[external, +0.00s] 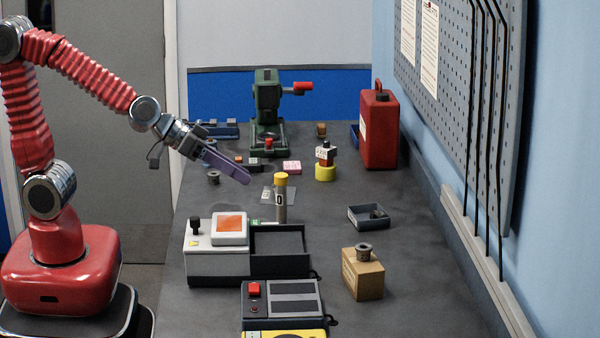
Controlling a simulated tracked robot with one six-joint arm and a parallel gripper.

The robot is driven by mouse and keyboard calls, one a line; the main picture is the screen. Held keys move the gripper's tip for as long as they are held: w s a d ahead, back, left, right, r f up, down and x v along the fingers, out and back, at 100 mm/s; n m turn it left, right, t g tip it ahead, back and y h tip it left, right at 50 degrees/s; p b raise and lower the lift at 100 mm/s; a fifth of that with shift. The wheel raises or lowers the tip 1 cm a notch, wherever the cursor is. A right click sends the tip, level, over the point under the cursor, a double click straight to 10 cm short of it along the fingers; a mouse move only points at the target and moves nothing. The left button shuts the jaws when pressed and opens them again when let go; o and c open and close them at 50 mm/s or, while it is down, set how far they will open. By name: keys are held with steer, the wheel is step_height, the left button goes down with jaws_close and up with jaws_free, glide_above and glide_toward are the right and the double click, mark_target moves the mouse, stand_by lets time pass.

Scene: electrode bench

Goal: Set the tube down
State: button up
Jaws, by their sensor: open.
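A grey tube (280,203) with a yellow cap stands upright near the middle of the bench, just behind a black open tray. It has a dark mark on its side. My gripper (246,180) has long purple fingers.
A grey control box (217,265) with an orange screen adjoins the black tray (280,266). A cardboard box (363,274) and small tray (369,217) are to the right. A green press (267,105) and red can (380,130) stand behind.

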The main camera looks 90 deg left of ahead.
steer(key=s+a+m+g, duration=0.1)
steer(key=s+a+g, duration=0.1)
steer(key=s, duration=0.8)
steer(key=s+a+m+g+y, duration=0.1)
steer(key=s+a+g, duration=0.2)
steer(key=s, duration=0.7)
steer(key=shift+s+r+g, duration=0.3)
steer(key=shift+r+g, duration=0.1)
steer(key=shift+r, duration=0.05)
